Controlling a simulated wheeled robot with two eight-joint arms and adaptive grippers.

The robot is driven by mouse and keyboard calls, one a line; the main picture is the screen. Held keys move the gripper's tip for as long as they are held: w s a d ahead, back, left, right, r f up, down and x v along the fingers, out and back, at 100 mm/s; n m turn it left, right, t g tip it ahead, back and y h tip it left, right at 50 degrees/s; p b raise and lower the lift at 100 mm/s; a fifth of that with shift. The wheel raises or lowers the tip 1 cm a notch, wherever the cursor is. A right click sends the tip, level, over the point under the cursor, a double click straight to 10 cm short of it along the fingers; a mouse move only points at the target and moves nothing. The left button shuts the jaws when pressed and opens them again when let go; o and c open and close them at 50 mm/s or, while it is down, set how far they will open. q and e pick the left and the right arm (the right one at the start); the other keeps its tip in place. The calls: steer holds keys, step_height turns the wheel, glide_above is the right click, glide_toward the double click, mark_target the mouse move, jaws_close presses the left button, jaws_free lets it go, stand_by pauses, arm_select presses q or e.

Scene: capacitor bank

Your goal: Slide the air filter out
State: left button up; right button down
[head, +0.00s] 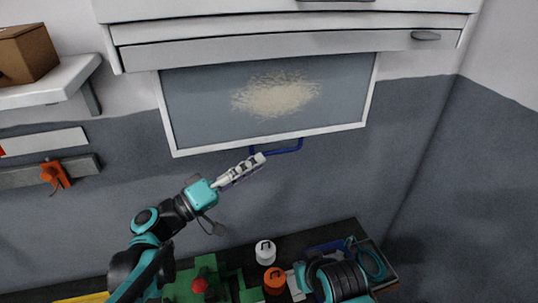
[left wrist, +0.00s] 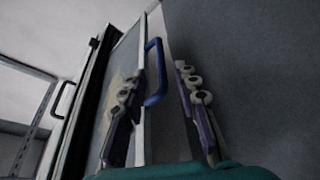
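The air filter (head: 205,107) is a flat grey panel with a pale frame and a beige dusty patch, hanging below the white cabinet. A blue handle (head: 290,150) is on its lower edge. My left gripper (head: 262,158) is at the left part of this handle. In the left wrist view the two fingers stand apart, and the blue handle (left wrist: 155,72) shows between them, without clear contact. The filter also shows there (left wrist: 122,62), partly behind one finger. My right arm shows at the bottom right; its gripper's state is not clear.
The white cabinet (head: 285,45) is above the filter. A shelf (head: 50,82) with a cardboard box (head: 27,54) is at the left. The wall at right is clear.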

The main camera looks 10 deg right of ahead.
arm_select(q)
steer(key=shift+v, duration=2.6)
